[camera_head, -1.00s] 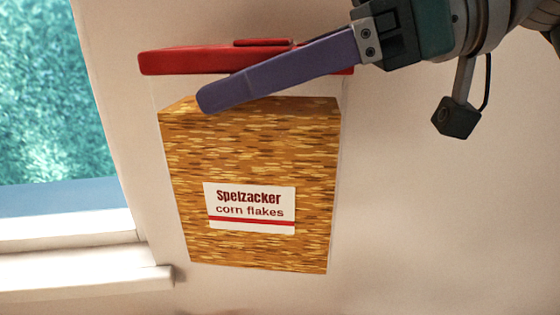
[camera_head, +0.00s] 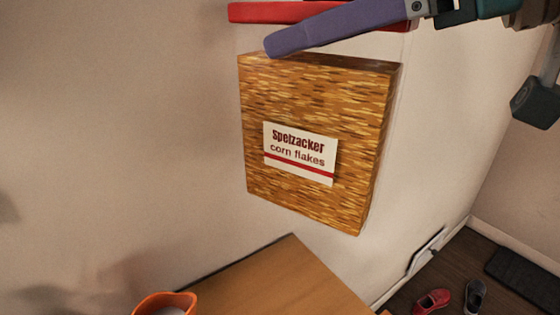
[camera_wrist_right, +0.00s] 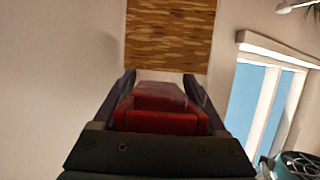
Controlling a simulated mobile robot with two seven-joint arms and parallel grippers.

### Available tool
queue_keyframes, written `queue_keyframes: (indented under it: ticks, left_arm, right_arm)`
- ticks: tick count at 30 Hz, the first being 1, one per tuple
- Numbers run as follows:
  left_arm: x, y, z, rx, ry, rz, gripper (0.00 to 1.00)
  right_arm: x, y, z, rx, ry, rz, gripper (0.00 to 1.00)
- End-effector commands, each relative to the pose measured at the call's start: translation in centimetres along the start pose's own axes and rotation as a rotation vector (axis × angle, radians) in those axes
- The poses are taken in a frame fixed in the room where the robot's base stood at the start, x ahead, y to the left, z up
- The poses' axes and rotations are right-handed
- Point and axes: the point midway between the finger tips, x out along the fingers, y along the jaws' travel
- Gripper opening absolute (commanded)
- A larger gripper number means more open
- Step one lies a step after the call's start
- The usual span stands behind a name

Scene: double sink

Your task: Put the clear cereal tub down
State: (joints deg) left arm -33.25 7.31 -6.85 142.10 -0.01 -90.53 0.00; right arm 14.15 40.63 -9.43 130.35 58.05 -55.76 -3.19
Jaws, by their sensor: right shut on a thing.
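The clear cereal tub (camera_head: 312,140) is filled with golden flakes and has a red lid (camera_head: 285,12) and a white label reading "Spelzacker corn flakes". It hangs in the air at the upper middle of the head view, slightly tilted. My right gripper (camera_head: 335,25) comes in from the upper right and is shut on the tub just below its lid, one purple finger across the front. In the right wrist view, the red lid (camera_wrist_right: 165,108) sits between both fingers, with the flakes beyond. My left gripper is not in view.
A wooden surface (camera_head: 275,285) lies below the tub, with an orange container (camera_head: 165,304) at its near left edge. A red shoe (camera_head: 433,301), a dark shoe (camera_head: 475,297) and a dark mat (camera_head: 527,272) are on the floor at lower right. A window (camera_wrist_right: 262,95) shows in the wrist view.

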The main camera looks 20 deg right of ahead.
Motion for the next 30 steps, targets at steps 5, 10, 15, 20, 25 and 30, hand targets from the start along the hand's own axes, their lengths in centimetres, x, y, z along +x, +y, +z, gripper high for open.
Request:
queue_keyframes:
  ticks: [5, 10, 15, 20, 25, 30]
  left_arm:
    - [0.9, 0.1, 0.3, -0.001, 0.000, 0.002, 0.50]
    - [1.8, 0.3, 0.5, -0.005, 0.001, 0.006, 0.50]
    - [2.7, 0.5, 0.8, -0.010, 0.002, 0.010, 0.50]
    - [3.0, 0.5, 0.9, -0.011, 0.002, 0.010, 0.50]
    - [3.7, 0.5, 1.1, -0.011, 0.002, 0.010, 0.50]
    - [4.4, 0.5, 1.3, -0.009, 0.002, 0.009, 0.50]
  right_arm:
    - [1.4, -0.1, 3.9, 0.009, -0.004, -0.001, 0.00]
    - [3.1, -0.1, 8.7, 0.009, -0.004, 0.001, 0.00]
    - [4.7, -0.1, 12.7, 0.006, -0.002, 0.001, 0.00]
    - [5.3, -0.1, 14.4, 0.001, 0.000, 0.001, 0.00]
    - [6.0, -0.1, 16.4, 0.004, -0.001, 0.001, 0.00]
    - [6.8, -0.1, 18.5, 0.002, -0.001, 0.001, 0.00]
